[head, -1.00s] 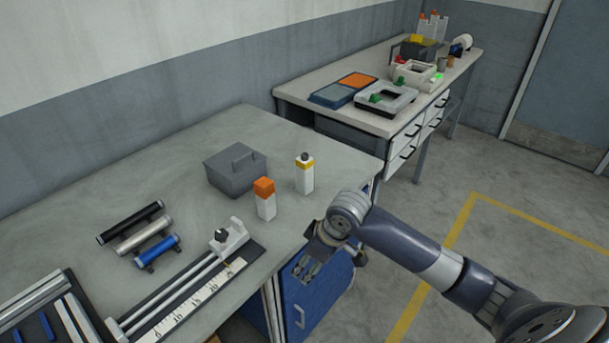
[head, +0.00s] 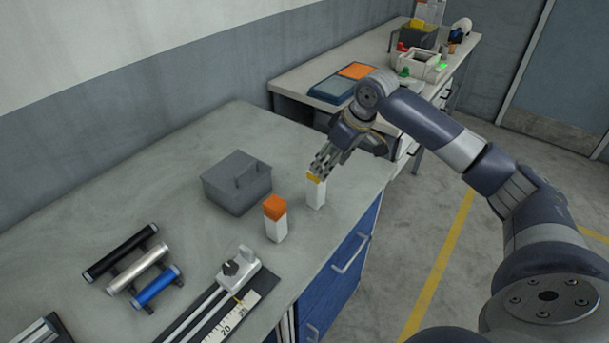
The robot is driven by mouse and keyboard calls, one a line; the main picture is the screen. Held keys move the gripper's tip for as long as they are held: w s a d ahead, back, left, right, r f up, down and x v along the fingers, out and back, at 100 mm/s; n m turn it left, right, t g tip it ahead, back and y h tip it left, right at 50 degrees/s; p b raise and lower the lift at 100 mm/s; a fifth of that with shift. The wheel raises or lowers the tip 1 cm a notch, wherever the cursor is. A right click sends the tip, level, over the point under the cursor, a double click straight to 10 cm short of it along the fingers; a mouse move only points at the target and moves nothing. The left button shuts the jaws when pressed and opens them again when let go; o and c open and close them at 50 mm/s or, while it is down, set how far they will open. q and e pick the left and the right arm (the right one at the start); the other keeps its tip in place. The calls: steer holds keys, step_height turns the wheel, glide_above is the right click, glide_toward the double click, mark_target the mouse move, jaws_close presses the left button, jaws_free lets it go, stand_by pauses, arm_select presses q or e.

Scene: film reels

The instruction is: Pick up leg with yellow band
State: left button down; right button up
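The leg with the yellow band (head: 316,193) is a white upright block standing near the right edge of the front bench. Its yellow band shows near the top, and its tip is hidden behind my gripper. My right gripper (head: 321,170) is directly above it, pointing down and to the left, with its fingers at the top of the leg. I cannot tell whether the fingers touch the leg or how far they are apart. My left gripper is not in view.
A white leg with an orange top (head: 276,220) stands close by, to the left and nearer. Black, silver and blue cylinders (head: 141,271) and a ruler fixture (head: 232,300) lie left and nearer. A second bench (head: 290,83) stands behind.

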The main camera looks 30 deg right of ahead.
mark_target(317, 181)
steer(key=p+x, duration=0.2)
steer(key=x, duration=0.8)
steer(key=shift+w+f, duration=0.1)
steer(key=shift+f, duration=0.1)
steer(key=shift+c, duration=0.6)
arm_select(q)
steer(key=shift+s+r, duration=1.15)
arm_select(e)
steer(key=shift+r, duration=0.1)
steer(key=c, duration=1.2)
